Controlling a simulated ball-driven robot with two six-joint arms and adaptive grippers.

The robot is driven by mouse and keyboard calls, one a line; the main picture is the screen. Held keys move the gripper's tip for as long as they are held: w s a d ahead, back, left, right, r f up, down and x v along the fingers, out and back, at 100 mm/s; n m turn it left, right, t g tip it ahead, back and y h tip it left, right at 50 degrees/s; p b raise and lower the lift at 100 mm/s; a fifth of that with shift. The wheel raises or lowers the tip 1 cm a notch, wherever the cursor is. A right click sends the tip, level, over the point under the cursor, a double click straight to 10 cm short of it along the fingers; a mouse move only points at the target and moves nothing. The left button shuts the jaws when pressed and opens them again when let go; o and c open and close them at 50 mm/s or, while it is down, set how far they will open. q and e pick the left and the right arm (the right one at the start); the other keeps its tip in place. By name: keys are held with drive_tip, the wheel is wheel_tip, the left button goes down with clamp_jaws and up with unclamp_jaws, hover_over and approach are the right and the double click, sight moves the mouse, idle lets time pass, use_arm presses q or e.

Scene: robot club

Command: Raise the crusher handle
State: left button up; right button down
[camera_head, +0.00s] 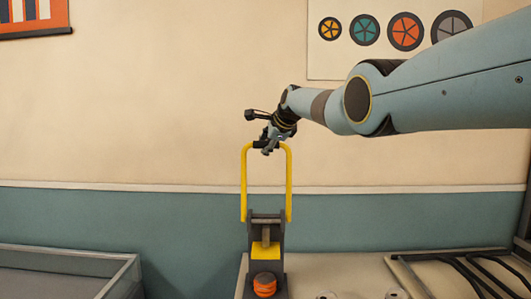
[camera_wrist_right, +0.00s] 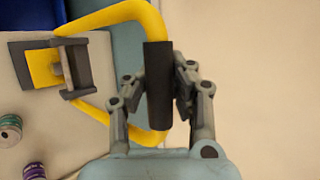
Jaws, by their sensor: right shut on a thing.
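The can crusher (camera_head: 266,248) stands on the table with its yellow handle (camera_head: 244,185) pointing up. The handle is a U-shaped frame with a black grip bar across its top. My right gripper (camera_head: 268,146) is at the top of the handle and shut on the black grip (camera_wrist_right: 158,86), with fingers on both sides of it in the wrist view. An orange can (camera_head: 264,285) is at the front of the crusher's base, below the yellow block. My left gripper is not in view.
The pale table (camera_head: 345,268) holds a black rack (camera_head: 460,272) at right. Can tops (camera_head: 397,294) show at the bottom edge, and cans (camera_wrist_right: 10,128) show at left in the wrist view. A glass-walled bin (camera_head: 125,275) stands at left. The wall behind is clear around the handle.

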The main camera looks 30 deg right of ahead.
drive_tip(key=shift+w+d+r, duration=0.25)
drive_tip(key=shift+w+r, duration=0.05)
drive_tip(key=shift+r, duration=0.2)
drive_tip(key=c, duration=1.1)
unclamp_jaws()
drive_tip(key=shift+c, duration=0.2)
drive_tip(key=shift+o, duration=0.3)
drive_tip(key=shift+s+a, duration=0.1)
drive_tip(key=shift+s, duration=0.05)
drive_tip(key=shift+f, duration=0.2)
drive_tip(key=v, duration=1.2)
